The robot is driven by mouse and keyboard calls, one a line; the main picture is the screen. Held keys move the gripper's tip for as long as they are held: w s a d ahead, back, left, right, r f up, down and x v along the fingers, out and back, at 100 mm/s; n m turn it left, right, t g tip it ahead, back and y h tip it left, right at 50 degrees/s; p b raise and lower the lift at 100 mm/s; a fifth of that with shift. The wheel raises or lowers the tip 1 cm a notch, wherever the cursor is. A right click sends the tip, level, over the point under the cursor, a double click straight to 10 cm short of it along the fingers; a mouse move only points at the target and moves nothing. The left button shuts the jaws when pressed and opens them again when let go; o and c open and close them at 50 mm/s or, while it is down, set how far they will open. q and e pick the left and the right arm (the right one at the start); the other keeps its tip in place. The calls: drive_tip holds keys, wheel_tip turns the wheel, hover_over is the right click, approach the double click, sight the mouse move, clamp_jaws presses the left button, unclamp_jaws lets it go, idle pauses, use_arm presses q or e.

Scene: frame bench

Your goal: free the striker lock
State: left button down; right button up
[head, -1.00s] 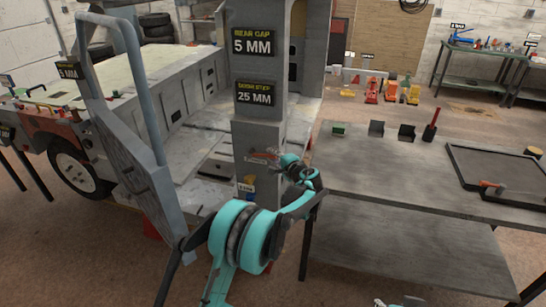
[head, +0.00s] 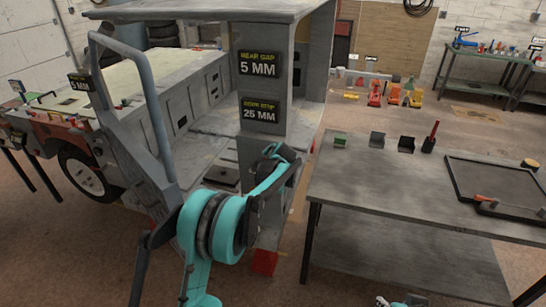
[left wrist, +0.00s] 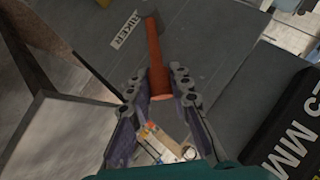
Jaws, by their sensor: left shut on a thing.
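The striker lock shows in the left wrist view as a red-orange lever (left wrist: 155,60) against the grey pillar (left wrist: 190,45), beside a white label (left wrist: 125,30) ending in "RIKER". My left gripper (left wrist: 158,92) has its fingertips on both sides of the lever's near end and is shut on it. In the head view my teal left arm (head: 215,228) reaches to the pillar (head: 262,140); the lever and my left fingertips are hidden there.
The pillar carries signs, "5 MM" (head: 259,65) and "25 MM" (head: 260,114). A grey tubular frame (head: 140,110) stands to its left. A grey bench (head: 390,195) at right holds small holders, a red-handled tool (head: 430,137) and a black tray (head: 500,185).

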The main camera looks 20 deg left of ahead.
use_arm(q)
drive_tip(key=shift+a+r+n+h+p, duration=0.4)
drive_tip(key=shift+a+r+h+p, duration=0.3)
drive_tip(key=shift+a+r, duration=0.1)
drive_tip(key=shift+w+a+r+n+h+p, duration=0.1)
drive_tip(key=shift+a+r+n+h+p, duration=0.2)
drive_tip(key=shift+a+h, duration=0.2)
drive_tip(key=shift+a+r+n+h+p, duration=0.1)
drive_tip(key=shift+a+n+h+p, duration=0.1)
drive_tip(key=shift+a+h+p, duration=0.25)
drive_tip(key=shift+a+r+n+h, duration=0.15)
drive_tip(key=shift+a+n+h, duration=0.35)
drive_tip(key=shift+a+h, duration=0.45)
drive_tip(key=shift+a+n+h+p, duration=0.35)
drive_tip(key=shift+a+h, duration=0.25)
drive_tip(key=shift+h, duration=0.2)
drive_tip(key=c, duration=1.4)
unclamp_jaws()
drive_tip(key=shift+a, duration=0.1)
drive_tip(key=shift+o, duration=0.2)
drive_tip(key=v, duration=1.1)
drive_tip(key=shift+r, duration=0.4)
